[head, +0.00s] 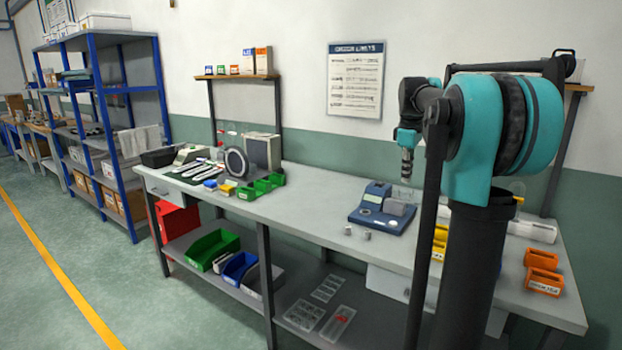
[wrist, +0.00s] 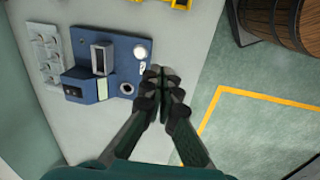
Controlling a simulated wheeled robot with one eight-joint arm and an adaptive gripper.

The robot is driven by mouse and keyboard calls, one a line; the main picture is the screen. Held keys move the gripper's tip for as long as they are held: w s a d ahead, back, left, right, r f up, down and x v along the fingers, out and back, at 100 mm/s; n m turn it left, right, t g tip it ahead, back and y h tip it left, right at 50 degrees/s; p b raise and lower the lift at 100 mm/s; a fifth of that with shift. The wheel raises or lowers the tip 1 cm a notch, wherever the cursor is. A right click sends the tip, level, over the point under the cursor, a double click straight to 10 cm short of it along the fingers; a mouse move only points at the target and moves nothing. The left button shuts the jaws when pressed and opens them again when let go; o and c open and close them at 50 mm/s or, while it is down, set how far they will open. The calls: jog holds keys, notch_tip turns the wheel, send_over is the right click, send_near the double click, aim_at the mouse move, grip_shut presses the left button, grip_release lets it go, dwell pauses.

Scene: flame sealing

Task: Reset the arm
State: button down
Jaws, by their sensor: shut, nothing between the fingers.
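My gripper (wrist: 160,75) shows in the wrist view with its two dark fingers together and nothing between them. It appears over the bench edge, just right of a blue device (wrist: 88,70). Whether it touches anything there I cannot tell. In the head view my teal and black arm stands folded at the right, in front of the bench. The gripper's fingers cannot be made out clearly there. The blue device, with a grey block on top, also shows in the head view (head: 372,216), left of my arm.
The long grey workbench (head: 300,207) carries green bins (head: 262,186), a round dark ring (head: 236,163) and orange bins (head: 543,281). Two small grey pieces (head: 367,236) lie near its front edge. A wooden barrel (wrist: 282,22) stands at the wrist view's upper right. Floor at left is clear.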

jog(key=s+a+f+m+t, duration=0.1)
jog(key=s+a+f+m, duration=0.2)
jog(key=s+f, duration=0.7)
jog(key=s+a+f+m+t, duration=0.1)
jog(key=s+a+f+m, duration=0.3)
jog(key=s+f, duration=0.6)
jog(key=s+a+f+m, duration=0.3)
jog(key=s+f, duration=0.7)
jog(key=shift+a+f+m+t+y, duration=0.2)
jog(key=shift+f+m+t+y, duration=0.1)
jog(key=shift+f+t+y, duration=0.1)
jog(key=shift+s, duration=0.1)
